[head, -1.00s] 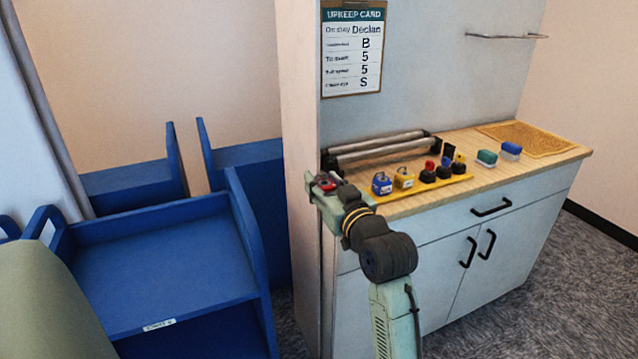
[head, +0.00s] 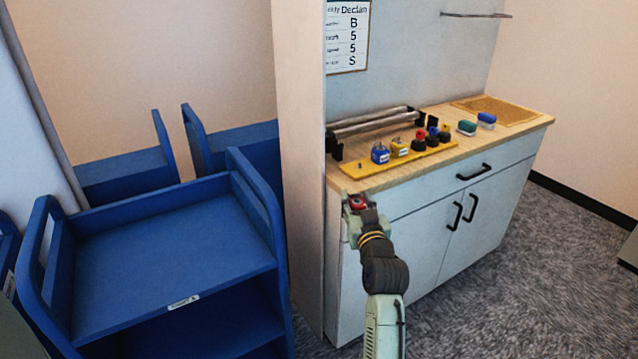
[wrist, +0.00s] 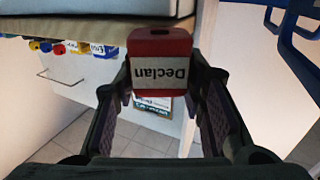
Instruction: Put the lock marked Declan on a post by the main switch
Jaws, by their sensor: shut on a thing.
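A red lock (wrist: 160,48) with a white label reading Declan is clamped between the fingers of my gripper (wrist: 160,90) in the wrist view. The label appears upside down there. In the head view my gripper (head: 357,203) holds the red lock (head: 358,200) just off the front left corner of the worktop, apart from the yellow rack. The yellow rack (head: 355,171) on the worktop carries a blue lock (head: 380,153), a yellow lock (head: 400,147) and several dark pieces with red and yellow tops. I cannot make out the main switch in these frames.
Green (head: 467,127) and blue (head: 486,119) blocks and a tan mat (head: 495,110) are farther right on the worktop (head: 460,160). A card (head: 347,35) hangs above. Blue carts (head: 170,260) stand left, beyond a panel edge (head: 303,180).

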